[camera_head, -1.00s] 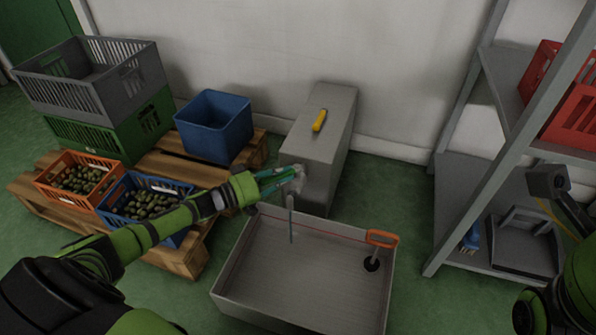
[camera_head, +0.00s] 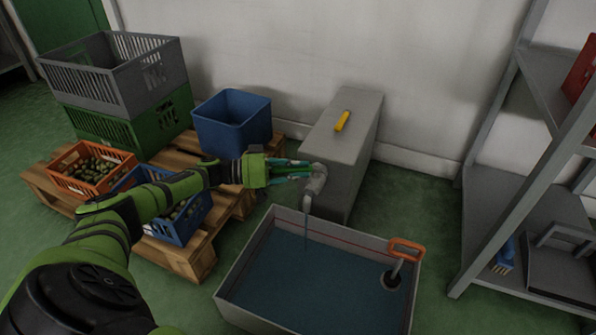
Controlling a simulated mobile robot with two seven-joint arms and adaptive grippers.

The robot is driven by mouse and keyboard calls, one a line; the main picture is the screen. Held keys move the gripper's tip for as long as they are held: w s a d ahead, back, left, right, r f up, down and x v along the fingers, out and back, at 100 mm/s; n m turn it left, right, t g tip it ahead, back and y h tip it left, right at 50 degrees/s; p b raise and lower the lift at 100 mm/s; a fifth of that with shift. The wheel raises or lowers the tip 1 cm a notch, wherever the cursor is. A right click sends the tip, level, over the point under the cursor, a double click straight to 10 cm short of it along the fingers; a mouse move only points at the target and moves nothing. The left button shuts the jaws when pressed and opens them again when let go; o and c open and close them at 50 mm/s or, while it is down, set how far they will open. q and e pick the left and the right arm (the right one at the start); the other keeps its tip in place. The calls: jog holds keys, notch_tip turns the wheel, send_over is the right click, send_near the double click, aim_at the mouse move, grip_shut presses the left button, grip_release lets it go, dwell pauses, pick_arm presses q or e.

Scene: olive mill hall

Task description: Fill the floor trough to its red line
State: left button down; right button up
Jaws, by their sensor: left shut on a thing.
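The grey floor trough (camera_head: 232,265) stands at the bottom centre. Blue water (camera_head: 310,285) covers its floor. The red line (camera_head: 345,243) shows on the far inner wall, with the water surface below it. A grey tap (camera_head: 317,182) sticks out from the grey block (camera_head: 343,140) over the trough's far edge, and a thin stream (camera_head: 306,228) falls from its spout. My left gripper (camera_head: 298,170) is shut on the tap; its fingers partly hide it. My right gripper is out of view.
A yellow object (camera_head: 342,121) lies on the block. At left, a pallet (camera_head: 190,262) bears olive crates, stacked crates and a blue bin (camera_head: 232,125). A grey shelf rack (camera_head: 495,190) stands at right. Green floor is clear between trough and rack.

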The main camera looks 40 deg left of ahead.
pick_arm(q)
jog(key=shift+d+r, duration=0.1)
jog(key=shift+r, duration=0.05)
jog(key=c, duration=1.2)
grip_release()
jog(key=v, duration=1.2)
jog(key=shift+w, duration=0.1)
